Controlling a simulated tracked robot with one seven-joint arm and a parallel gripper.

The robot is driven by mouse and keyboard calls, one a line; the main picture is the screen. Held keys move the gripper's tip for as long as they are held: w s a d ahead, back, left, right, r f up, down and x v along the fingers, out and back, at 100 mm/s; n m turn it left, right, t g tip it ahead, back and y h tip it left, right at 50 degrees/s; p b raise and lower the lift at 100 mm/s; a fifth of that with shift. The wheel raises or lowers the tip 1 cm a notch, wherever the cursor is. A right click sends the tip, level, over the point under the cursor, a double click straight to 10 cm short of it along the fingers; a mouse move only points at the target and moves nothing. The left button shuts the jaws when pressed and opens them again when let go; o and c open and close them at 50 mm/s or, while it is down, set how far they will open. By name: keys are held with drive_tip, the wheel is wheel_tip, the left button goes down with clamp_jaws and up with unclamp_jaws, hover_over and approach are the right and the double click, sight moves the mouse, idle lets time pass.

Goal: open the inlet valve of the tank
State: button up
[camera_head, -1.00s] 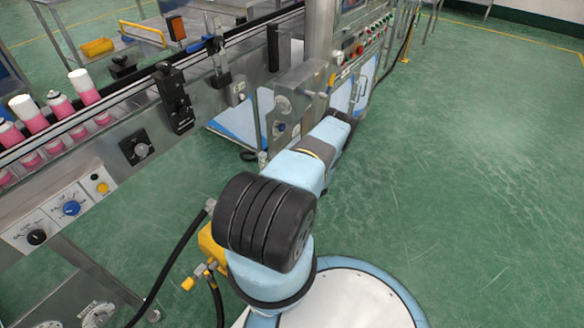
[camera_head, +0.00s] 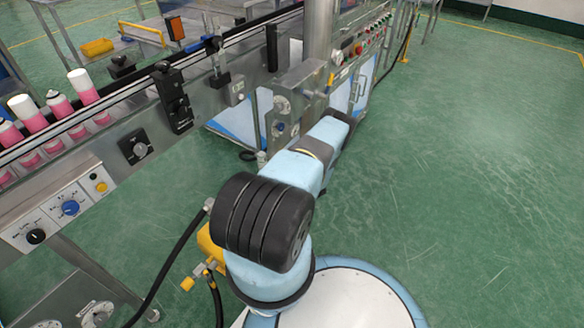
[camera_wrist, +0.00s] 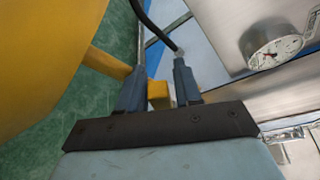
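The yellow tank (camera_head: 208,250) is mostly hidden behind my arm in the head view. Small yellow fittings (camera_head: 188,283) and a black hose show at its lower left. In the wrist view a large yellow rounded body (camera_wrist: 35,60) fills the left side, with a yellow bar (camera_wrist: 107,62) reaching right behind my left finger. My gripper (camera_wrist: 160,68) has its two grey fingers apart. A small yellow block (camera_wrist: 159,94) shows between them; I cannot tell whether they touch it. The head view does not show my gripper.
A steel cabinet with a round gauge (camera_wrist: 274,52) stands to the right in the wrist view. A black hose (camera_wrist: 155,25) curves at the top. In the head view, the conveyor with pink cans (camera_head: 62,105) lies left; green floor (camera_head: 470,180) is free at right.

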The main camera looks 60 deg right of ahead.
drive_tip(key=shift+s+f, duration=0.15)
drive_tip(key=shift+s, duration=0.1)
drive_tip(key=v, duration=1.3)
drive_tip(key=shift+s, duration=0.15)
